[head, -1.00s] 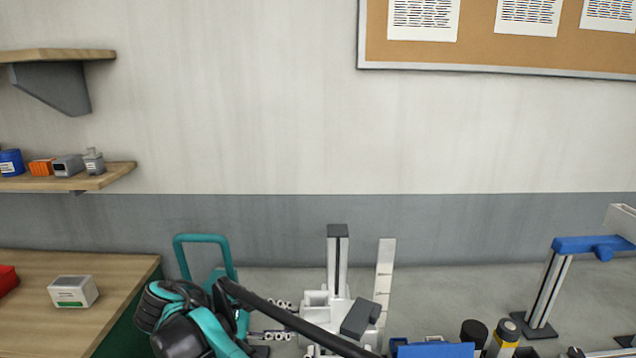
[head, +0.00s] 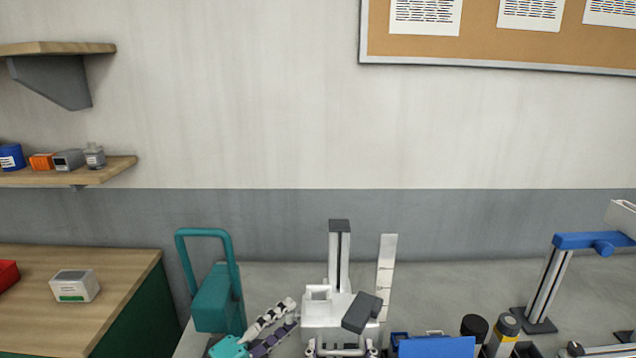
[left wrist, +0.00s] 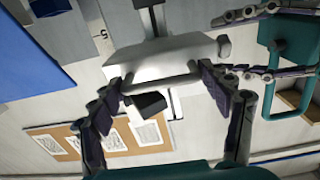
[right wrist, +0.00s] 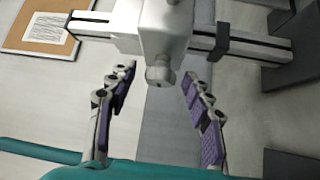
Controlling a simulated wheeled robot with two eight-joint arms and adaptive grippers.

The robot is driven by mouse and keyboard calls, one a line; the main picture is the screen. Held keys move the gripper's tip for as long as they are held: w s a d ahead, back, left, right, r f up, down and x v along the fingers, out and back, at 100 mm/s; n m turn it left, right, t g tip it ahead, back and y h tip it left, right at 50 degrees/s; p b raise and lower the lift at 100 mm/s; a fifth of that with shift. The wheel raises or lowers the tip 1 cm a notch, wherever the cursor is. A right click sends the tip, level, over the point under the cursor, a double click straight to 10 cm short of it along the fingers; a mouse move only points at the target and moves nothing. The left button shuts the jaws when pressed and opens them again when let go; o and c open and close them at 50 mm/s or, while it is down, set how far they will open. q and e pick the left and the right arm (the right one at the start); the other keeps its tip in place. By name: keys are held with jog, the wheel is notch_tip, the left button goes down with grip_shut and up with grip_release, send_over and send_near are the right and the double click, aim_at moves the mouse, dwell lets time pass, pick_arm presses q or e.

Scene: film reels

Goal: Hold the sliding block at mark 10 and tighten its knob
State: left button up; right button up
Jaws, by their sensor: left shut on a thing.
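The white sliding block (head: 322,318) sits on an upright rail (head: 339,258) beside a white scale strip (head: 386,268), whose marks are too small to read. A dark grey piece (head: 361,313) is at the block's right side. My left gripper (head: 341,351) is shut on the block from the front; its fingers grip it in the left wrist view (left wrist: 165,90). The pale knob (right wrist: 160,72) sticks out from the block in the right wrist view. My right gripper (right wrist: 157,90) is open, with its fingers apart on either side of the knob's line and not touching it.
A blue piece (head: 436,347) and upright cylinders (head: 474,328) stand right of the rail. A blue-topped stand (head: 590,241) is farther right. A wooden-topped cabinet (head: 110,268) with a small box (head: 74,286) is at the left.

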pick_arm(q)
jog(key=shift+f, duration=0.1)
pick_arm(e)
notch_tip(320, 180, up, 7)
jog(key=s+a, duration=0.2)
jog(key=shift+r, duration=0.2)
dwell(0.8)
jog(key=shift+a, duration=0.1)
pick_arm(q)
jog(key=o, duration=1.7)
jog(key=shift+o, duration=0.2)
jog(key=shift+s+p, duration=0.65)
jog(key=shift+s, duration=2.3)
pick_arm(e)
jog(key=shift+r, duration=0.6)
